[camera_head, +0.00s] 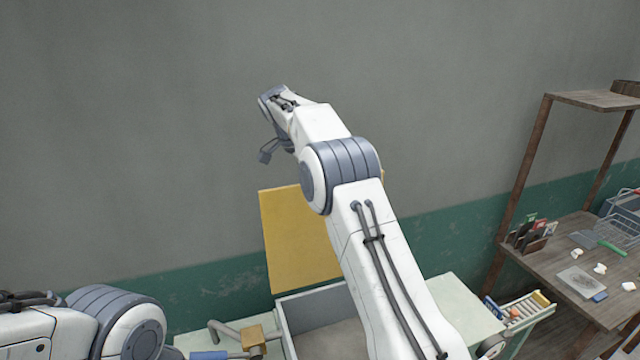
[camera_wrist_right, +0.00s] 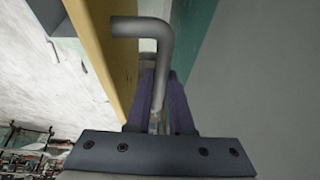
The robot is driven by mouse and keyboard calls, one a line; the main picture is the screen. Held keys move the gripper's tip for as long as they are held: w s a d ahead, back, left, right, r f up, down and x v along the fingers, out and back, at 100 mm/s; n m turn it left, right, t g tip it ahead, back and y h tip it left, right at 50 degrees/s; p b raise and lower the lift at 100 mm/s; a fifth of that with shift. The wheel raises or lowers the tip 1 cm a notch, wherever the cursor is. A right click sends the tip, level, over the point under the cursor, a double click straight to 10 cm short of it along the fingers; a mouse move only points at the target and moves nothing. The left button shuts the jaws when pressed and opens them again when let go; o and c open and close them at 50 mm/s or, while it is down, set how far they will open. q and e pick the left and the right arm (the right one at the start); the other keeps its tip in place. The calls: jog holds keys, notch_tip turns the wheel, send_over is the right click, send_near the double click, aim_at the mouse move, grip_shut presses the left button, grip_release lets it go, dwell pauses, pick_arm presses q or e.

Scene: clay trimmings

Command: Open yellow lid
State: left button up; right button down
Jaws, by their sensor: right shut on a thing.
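The yellow lid (camera_head: 290,240) stands raised, near upright, at the back of an open grey box (camera_head: 310,304) in the head view. My arm hides its right part. In the right wrist view the lid (camera_wrist_right: 100,45) runs along the left of a bent grey handle (camera_wrist_right: 145,28). My right gripper (camera_wrist_right: 160,100) is shut on this handle, its dark fingers on either side of the rod. In the head view my right arm reaches up over the box and lid. My left arm is at the lower left, and its gripper is out of view.
A pale green bench (camera_head: 455,300) surrounds the box. A yellow block (camera_head: 253,338) with a grey rod is at the box's left. A small tray of sticks (camera_head: 518,314) is at right. A wooden shelf table (camera_head: 565,262) stands further right. A grey wall (camera_head: 150,130) is behind.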

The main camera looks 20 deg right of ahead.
jog(key=shift+w+a+f, duration=0.1)
jog(key=shift+w+f, duration=0.15)
jog(key=shift+w, duration=0.65)
jog(key=c, duration=0.8)
grip_release()
jog(key=shift+a, duration=0.1)
jog(key=shift+r, duration=0.1)
